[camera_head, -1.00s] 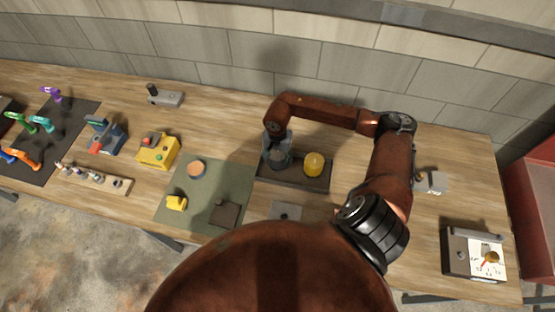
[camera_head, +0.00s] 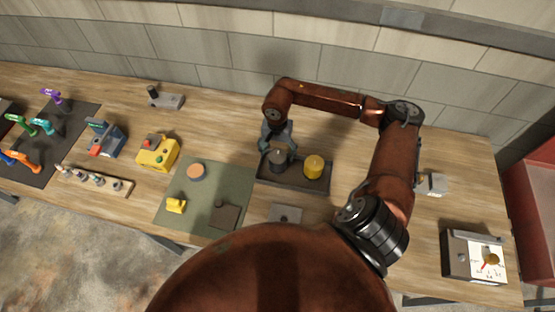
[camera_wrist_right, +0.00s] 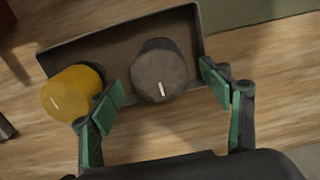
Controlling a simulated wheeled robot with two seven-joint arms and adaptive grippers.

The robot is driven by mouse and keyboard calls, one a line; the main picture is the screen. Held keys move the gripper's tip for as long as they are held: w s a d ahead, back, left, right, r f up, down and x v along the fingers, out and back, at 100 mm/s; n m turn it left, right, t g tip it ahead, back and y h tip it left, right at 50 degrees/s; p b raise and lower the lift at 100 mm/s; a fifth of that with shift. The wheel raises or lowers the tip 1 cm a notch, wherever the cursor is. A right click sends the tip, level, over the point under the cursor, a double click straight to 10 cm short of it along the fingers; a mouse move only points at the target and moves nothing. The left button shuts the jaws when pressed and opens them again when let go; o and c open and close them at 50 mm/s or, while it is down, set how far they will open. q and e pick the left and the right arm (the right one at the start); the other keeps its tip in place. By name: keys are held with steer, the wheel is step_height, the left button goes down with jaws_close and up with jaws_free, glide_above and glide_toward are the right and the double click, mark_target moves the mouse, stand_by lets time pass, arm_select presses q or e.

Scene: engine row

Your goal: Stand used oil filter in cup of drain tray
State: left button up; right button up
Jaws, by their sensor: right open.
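A dark grey cylindrical filter (camera_head: 278,162) stands upright in the left part of a shallow dark tray (camera_head: 293,183). In the right wrist view the grey filter (camera_wrist_right: 160,70) shows a round top with a pale mark. A yellow filter (camera_head: 314,166) stands upright at the tray's right; it also shows in the wrist view (camera_wrist_right: 72,92). My right gripper (camera_head: 278,148) is open and empty, just above the grey filter. In the wrist view its green-padded fingers (camera_wrist_right: 161,80) are spread to either side of it, apart from it. Any cup under the grey filter is hidden. My left gripper is out of view.
A green mat (camera_head: 240,178) with small parts lies left of the tray. A small grey plate (camera_head: 285,214) lies in front. A gauge box (camera_head: 473,256) stands at the right. Bench behind the tray is clear.

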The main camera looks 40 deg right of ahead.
steer(key=shift+r, duration=2.65)
